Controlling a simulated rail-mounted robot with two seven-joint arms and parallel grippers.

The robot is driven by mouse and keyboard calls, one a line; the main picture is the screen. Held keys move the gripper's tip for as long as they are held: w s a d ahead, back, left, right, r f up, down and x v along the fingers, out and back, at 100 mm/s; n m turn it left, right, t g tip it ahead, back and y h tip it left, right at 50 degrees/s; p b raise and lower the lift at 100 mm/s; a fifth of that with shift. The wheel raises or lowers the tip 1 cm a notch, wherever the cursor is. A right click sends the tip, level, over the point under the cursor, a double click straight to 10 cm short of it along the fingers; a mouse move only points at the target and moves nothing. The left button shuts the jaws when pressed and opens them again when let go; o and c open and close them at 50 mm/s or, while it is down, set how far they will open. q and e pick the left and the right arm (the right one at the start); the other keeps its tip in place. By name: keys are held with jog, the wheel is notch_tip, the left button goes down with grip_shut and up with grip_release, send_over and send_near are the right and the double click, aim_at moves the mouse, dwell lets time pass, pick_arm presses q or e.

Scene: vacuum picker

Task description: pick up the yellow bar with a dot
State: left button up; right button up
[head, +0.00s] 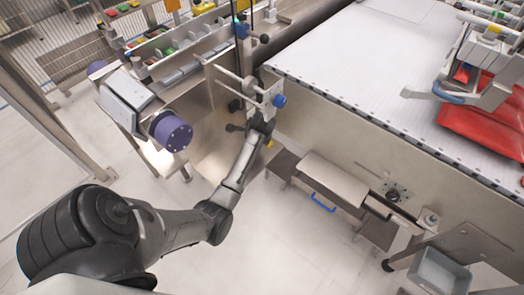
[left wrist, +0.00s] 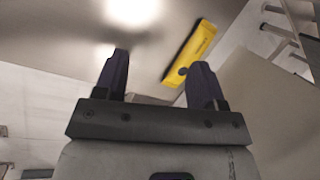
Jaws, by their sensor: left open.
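The yellow bar (left wrist: 190,52) shows in the left wrist view as a long, slanted yellow piece with a dark edge and small dark markings. A dark round spot sits near its lower end, close to the right fingertip; I cannot tell whether it belongs to the bar. My left gripper (left wrist: 160,63) is open with nothing between its two dark fingers. The bar lies beyond the fingertips, toward the right finger, and appears apart from them. In the head view my left gripper (head: 262,124) is small beside the machine's side, and its fingers are not clear. My right gripper is not in view.
A purple-capped machine part (head: 171,131) stands left of my arm. A grey bin (head: 440,270) is at lower right. Pale floor (head: 280,245) is open in front.

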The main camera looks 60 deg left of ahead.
pick_arm(q)
jog(key=w+a+m, duration=0.1)
jog(key=w+a+m+h, duration=0.1)
jog(key=w, duration=0.1)
jog(key=w+a+m+h+b, duration=0.1)
jog(key=shift+w+a+r+g, duration=0.2)
jog(key=shift+w+g, duration=0.1)
jog(key=shift+w, duration=0.1)
jog(key=shift+w+d+f+m+h, duration=0.2)
jog(key=shift+w+m+h, duration=0.3)
jog(key=shift+m, duration=0.1)
jog(key=shift+w+a+f+b, duration=0.1)
jog(key=shift+f+b, duration=0.4)
jog(key=shift+b, duration=0.05)
jog(key=shift+a+f+b, duration=0.15)
jog(key=shift+f+b, duration=0.9)
jog(key=shift+f, duration=0.85)
jog(key=shift+c, duration=0.3)
jog(key=c, duration=1)
jog(key=shift+o, duration=0.2)
jog(key=shift+r, duration=0.15)
